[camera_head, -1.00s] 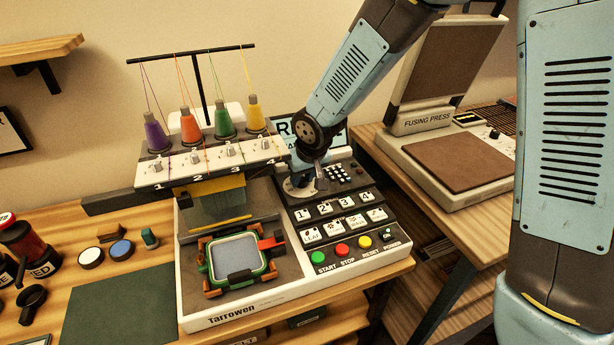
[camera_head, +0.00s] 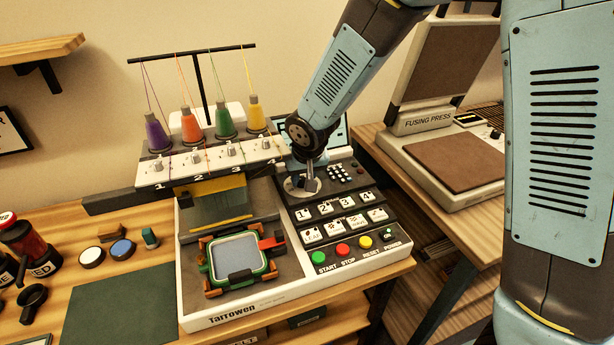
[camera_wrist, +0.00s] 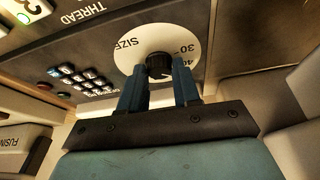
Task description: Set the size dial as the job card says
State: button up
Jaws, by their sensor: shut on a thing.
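The size dial is a black knob (camera_wrist: 159,66) on a round white scale plate (camera_wrist: 133,52) marked SIZE, with 30 and 40 readable in the wrist view. My gripper (camera_wrist: 159,82) is shut on the knob, one blue finger on each side. The fingers hide the lower part of the scale. In the head view the scale plate (camera_head: 291,187) shows at the upper left of the black control panel, and my gripper (camera_head: 309,186) reaches down onto it. The knob is hidden there. The job card cannot be made out in these views.
A keypad (camera_head: 345,172) sits right of the dial. Number keys, picture keys and coloured buttons (camera_head: 343,250) lie below it. Thread cones (camera_head: 223,120) stand on the machine head to the left. A fusing press (camera_head: 450,165) stands on the right-hand table.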

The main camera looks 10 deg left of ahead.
jog(key=shift+w+d, duration=0.1)
jog(key=shift+w, duration=0.05)
jog(key=o, duration=1)
jog(key=shift+v, duration=3.65)
jog(key=shift+o, duration=0.2)
